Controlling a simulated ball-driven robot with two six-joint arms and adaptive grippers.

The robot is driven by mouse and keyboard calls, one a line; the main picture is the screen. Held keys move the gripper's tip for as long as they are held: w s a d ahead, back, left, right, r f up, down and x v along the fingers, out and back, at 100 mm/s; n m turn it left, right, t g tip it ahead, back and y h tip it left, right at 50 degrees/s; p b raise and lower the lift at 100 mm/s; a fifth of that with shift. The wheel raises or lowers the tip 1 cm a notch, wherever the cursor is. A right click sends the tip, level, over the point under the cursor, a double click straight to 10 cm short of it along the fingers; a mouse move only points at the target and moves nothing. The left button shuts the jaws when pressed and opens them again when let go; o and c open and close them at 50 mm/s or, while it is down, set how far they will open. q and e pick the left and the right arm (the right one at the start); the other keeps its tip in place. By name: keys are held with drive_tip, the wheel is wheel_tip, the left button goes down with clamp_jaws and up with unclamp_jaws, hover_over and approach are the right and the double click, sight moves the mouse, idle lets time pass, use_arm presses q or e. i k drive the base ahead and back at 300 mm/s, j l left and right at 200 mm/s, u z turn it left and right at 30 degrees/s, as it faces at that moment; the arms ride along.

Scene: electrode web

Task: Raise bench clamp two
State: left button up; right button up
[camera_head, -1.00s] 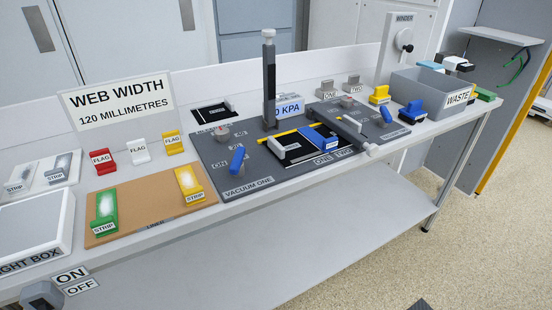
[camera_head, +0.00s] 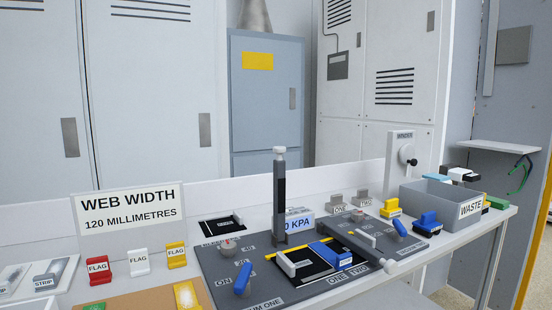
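On the dark grey bench plate (camera_head: 222,268), labels ONE and TWO sit side by side at the front edge of a black area. A long grey bar (camera_head: 352,246) with a pale end lies on the right, near the label TWO, and looks lowered. I cannot tell for sure which bar is bench clamp two. Neither of my grippers is in view.
A tall dark post (camera_head: 279,200) rises from the plate. A blue strip (camera_head: 331,253) lies beside the grey bar, and blue knobs (camera_head: 243,279) (camera_head: 399,228) stand on both sides. The WASTE bin (camera_head: 440,209) and winder (camera_head: 401,160) are at right. Flags (camera_head: 138,262) stand at left.

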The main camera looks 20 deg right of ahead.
sight(360, 247)
drive_tip(key=z, duration=1.35)
